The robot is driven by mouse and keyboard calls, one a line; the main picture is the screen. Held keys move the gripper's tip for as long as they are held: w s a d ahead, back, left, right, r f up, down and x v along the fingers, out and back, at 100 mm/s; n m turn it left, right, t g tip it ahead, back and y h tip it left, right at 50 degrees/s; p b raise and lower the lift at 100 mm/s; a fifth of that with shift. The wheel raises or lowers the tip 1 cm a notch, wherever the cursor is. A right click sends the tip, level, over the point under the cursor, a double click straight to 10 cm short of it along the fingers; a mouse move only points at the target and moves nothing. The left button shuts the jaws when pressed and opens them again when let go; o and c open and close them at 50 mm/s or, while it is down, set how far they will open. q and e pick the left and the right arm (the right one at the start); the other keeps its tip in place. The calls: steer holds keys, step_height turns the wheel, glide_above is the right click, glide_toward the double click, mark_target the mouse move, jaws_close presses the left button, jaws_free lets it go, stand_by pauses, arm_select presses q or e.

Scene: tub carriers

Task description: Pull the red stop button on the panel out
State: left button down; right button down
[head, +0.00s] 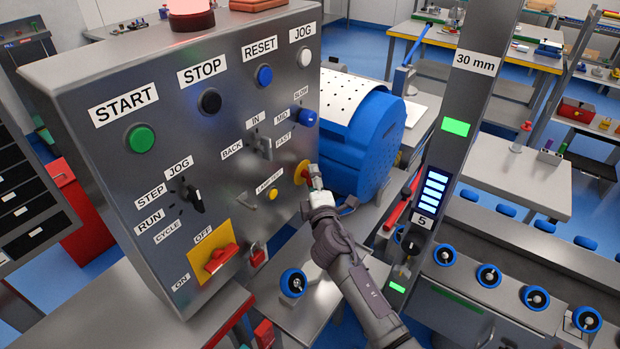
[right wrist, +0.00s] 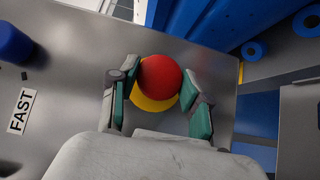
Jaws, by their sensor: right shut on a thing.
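The red stop button (right wrist: 160,76) is a round mushroom head on a yellow base (right wrist: 157,103), on the grey panel. In the head view the yellow base (head: 299,173) shows at the panel's lower right edge, and the button is largely hidden by my fingers. My right gripper (head: 315,178) is at the button, shut on it. In the right wrist view its two green-padded fingers (right wrist: 162,98) stand on either side of the red head. Whether the button is in or out, I cannot tell. My left gripper is not in view.
The panel (head: 100,75) carries other controls: a green START button (head: 140,138), a black STOP button (head: 209,101), a blue RESET button (head: 264,75) and a red switch (head: 221,257). A blue drum (head: 365,140) stands close behind the button, and a grey post (head: 455,130) stands right of my arm.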

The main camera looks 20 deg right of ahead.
steer(key=shift+s+d+f, duration=0.1)
steer(key=shift+s+d, duration=0.1)
steer(key=shift+s, duration=0.1)
steer(key=c, duration=0.8)
jaws_free()
steer(key=o, duration=0.3)
steer(key=shift+s+d, duration=0.1)
steer(key=s+a, duration=0.1)
steer(key=s, duration=1.1)
steer(key=shift+a, duration=0.25)
